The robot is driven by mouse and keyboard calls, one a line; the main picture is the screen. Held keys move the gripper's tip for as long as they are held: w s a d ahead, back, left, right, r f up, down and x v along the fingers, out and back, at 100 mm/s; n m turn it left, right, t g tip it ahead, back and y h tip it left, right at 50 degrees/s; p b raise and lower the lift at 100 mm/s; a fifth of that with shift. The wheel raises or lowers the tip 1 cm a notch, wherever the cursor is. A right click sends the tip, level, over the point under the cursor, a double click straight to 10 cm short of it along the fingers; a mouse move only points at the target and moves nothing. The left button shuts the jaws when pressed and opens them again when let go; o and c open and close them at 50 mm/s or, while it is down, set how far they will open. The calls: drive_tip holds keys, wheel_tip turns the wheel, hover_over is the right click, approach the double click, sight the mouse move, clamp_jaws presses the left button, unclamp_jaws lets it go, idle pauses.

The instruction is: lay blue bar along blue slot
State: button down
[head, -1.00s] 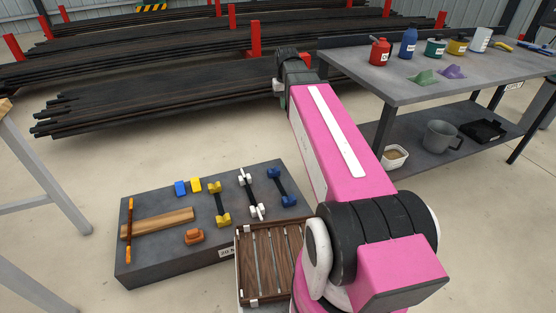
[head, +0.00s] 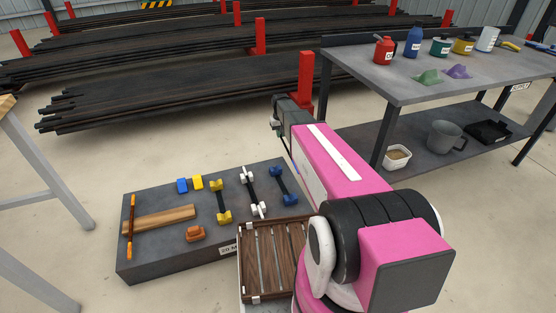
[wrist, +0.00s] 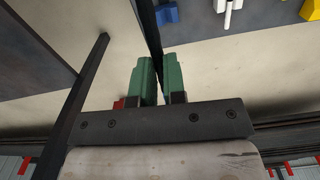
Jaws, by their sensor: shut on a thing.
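My gripper (wrist: 157,85), with green fingers, is shut on a thin dark bar (wrist: 151,40) in the wrist view. The bar runs up out of the top edge, so its far end is hidden, and no blue shows on its visible part. The blue slot appears to be the pair of blue end pieces with a dark strip between (head: 283,184) at the right end of the low dark block. In the head view my arm hides the fingers.
The low dark block (head: 150,262) also bears white end pieces (head: 245,177), yellow end pieces (head: 223,216), small blocks and a wooden piece. A slatted wooden tray (head: 245,270) stands in front. A grey workbench (head: 400,92) is at right; its leg (wrist: 80,100) crosses the wrist view.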

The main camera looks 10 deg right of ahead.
drive_tip(key=w+f, duration=0.2)
drive_tip(key=f, duration=0.8)
drive_tip(key=w+f, duration=0.2)
drive_tip(key=f, duration=0.8)
drive_tip(key=shift+a+f+n, duration=0.2)
drive_tip(key=shift+a+n, duration=0.05)
drive_tip(key=shift+n, duration=0.15)
drive_tip(key=shift+f, duration=4.3)
drive_tip(key=shift+f, duration=0.65)
drive_tip(key=c, duration=1.1)
unclamp_jaws()
